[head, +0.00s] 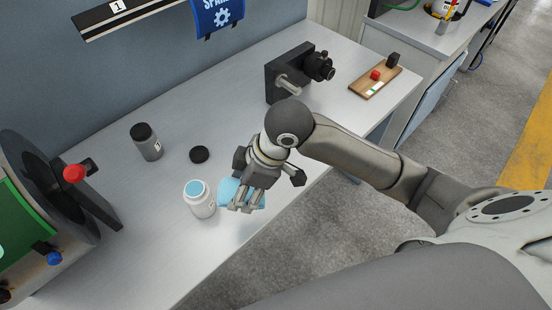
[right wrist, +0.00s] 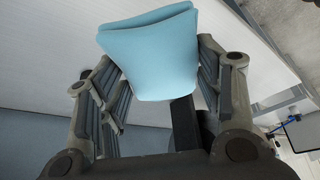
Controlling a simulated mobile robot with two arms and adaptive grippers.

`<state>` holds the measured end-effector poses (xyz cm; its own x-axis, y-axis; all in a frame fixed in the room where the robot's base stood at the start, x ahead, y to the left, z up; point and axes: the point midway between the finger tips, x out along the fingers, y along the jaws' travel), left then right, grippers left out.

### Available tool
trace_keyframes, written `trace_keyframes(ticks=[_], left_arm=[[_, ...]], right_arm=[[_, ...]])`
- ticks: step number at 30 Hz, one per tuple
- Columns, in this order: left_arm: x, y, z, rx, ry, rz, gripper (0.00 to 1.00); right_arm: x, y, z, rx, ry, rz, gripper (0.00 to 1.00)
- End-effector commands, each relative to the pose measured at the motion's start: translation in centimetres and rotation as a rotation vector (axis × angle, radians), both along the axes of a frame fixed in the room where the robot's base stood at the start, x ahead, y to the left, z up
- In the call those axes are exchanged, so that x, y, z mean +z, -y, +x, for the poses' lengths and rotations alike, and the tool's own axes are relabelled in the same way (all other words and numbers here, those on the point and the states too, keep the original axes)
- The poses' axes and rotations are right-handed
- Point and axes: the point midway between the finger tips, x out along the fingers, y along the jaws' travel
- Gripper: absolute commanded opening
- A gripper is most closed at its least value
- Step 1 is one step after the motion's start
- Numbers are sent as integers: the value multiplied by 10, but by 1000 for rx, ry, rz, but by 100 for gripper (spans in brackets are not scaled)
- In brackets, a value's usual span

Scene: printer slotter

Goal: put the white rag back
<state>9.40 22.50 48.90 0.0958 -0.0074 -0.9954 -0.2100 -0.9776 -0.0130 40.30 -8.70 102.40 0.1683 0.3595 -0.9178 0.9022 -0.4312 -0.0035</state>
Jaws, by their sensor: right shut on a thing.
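My right gripper (head: 247,204) is shut on a folded cloth (head: 228,190), held over the front part of the grey workbench (head: 150,225). The cloth looks light blue, not white; I see no white rag in either view. In the right wrist view the cloth (right wrist: 152,55) sits between the two fingers (right wrist: 157,66), with its upper part sticking out past them. In the head view the gripper hides part of the cloth. My left gripper is not in view.
A white jar (head: 202,206) with a light blue top stands just left of the cloth. A black lid (head: 199,155) and a dark jar (head: 147,142) are behind. A machine with a red knob (head: 74,173) is at left; a black fixture (head: 290,72) and wooden board (head: 376,82) are farther right.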

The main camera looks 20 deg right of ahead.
Motion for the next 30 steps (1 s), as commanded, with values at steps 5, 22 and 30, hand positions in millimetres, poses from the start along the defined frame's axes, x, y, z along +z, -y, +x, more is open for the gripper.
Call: trace_keyframes(ticks=[5, 22, 30], left_arm=[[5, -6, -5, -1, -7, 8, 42], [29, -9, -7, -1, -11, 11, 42], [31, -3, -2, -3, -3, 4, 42]], right_arm=[[-10, 13, 17, 5, -9, -8, 41], [-83, 65, 104, 6, -7, -4, 41], [-99, 71, 116, 7, -5, -4, 41]])
